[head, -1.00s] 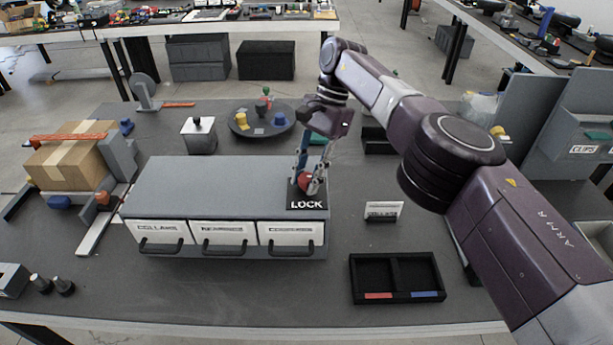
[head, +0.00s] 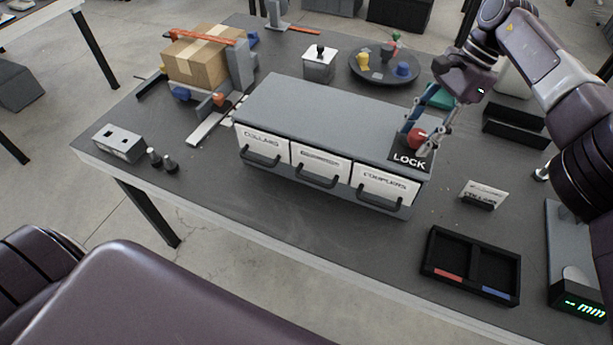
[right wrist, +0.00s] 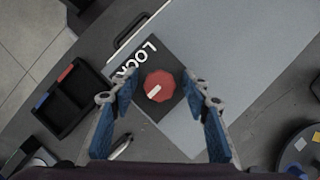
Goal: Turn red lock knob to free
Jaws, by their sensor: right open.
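The red lock knob (head: 415,138) stands on a black plate marked LOCK (head: 409,161) at the right end of the grey drawer cabinet (head: 335,115). In the right wrist view the knob (right wrist: 158,84) is many-sided, with a white mark pointing to the lower left. My right gripper (head: 428,134) is over the knob in the head view. In the right wrist view the gripper (right wrist: 160,98) is open, with one blue-padded finger on each side of the knob and gaps between. I cannot tell how high the fingertips are above the plate. My left gripper is out of view.
The cabinet has three labelled drawers with black handles. A black two-part tray (head: 470,265) and a small label stand (head: 482,194) are to the right front. A round dark turntable (head: 384,68) with small parts is behind. A cardboard box (head: 200,58) stands at the back left.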

